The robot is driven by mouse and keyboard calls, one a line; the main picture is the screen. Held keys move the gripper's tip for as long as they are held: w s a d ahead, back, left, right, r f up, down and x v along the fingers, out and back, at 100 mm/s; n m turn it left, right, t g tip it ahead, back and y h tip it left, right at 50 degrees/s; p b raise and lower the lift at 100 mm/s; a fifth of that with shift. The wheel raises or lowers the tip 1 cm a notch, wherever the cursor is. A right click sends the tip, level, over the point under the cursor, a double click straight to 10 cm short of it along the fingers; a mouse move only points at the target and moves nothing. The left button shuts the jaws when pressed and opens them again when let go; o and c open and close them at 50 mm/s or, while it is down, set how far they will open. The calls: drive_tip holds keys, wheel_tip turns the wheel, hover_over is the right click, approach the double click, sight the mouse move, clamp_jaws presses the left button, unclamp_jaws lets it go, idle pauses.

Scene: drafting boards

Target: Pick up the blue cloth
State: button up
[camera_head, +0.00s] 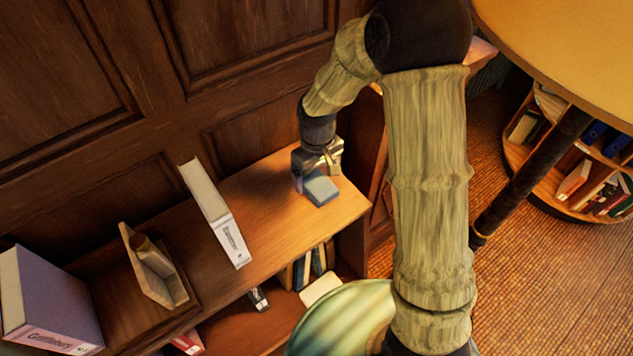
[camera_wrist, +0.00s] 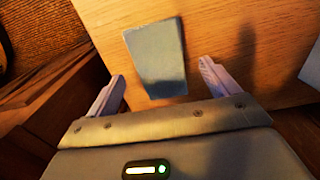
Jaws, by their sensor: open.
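The blue cloth (camera_head: 321,190) is a small folded, flat-looking block lying on the wooden shelf top near its right end. My gripper (camera_head: 308,178) is right at the cloth in the head view, with a finger at its left side. In the wrist view, the cloth (camera_wrist: 156,57) is grey-blue and lies ahead of and between the two fingers of my gripper (camera_wrist: 162,85). The fingers are spread wide apart, with a gap on each side of the cloth. Whether the fingertips touch the shelf top is hard to tell.
The wooden shelf top (camera_head: 262,208) runs along a panelled wall. A white binder (camera_head: 216,216), a wooden holder (camera_head: 152,262) and a large box file (camera_head: 45,305) stand to the left. A round table (camera_head: 575,45) is at upper right.

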sight(316, 185)
wheel_tip(316, 185, down, 2)
drive_tip(key=shift+f, duration=0.25)
drive_tip(key=shift+c, duration=0.5)
drive_tip(key=c, duration=1)
